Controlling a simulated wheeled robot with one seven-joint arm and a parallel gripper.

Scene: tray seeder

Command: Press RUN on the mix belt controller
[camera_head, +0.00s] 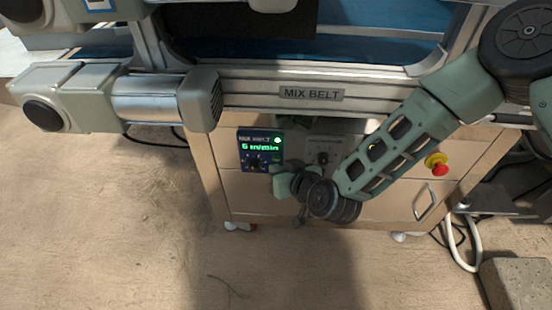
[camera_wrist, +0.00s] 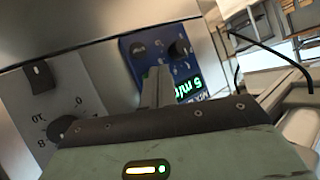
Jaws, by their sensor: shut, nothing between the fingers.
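The mix belt controller (camera_head: 260,141) is a dark blue panel on the front of the cabinet under the belt, labelled MIX BELT. Its green display shows a speed in m/min, and a green light glows at its upper right. In the wrist view the controller (camera_wrist: 165,42) appears rotated, with a black knob (camera_wrist: 178,48) and the lit display (camera_wrist: 189,88). My gripper (camera_head: 272,169) is at the lower edge of the controller. Its shut, empty fingers (camera_wrist: 156,80) overlap the panel and hide part of it. I cannot read a RUN label or tell whether the fingertips touch.
A grey dial panel (camera_head: 324,149) is right of the controller; it also shows in the wrist view (camera_wrist: 62,90). A red emergency stop button (camera_head: 439,169) is further right on the cabinet. The conveyor's metal rail (camera_head: 375,93) runs above. The floor at lower left is clear.

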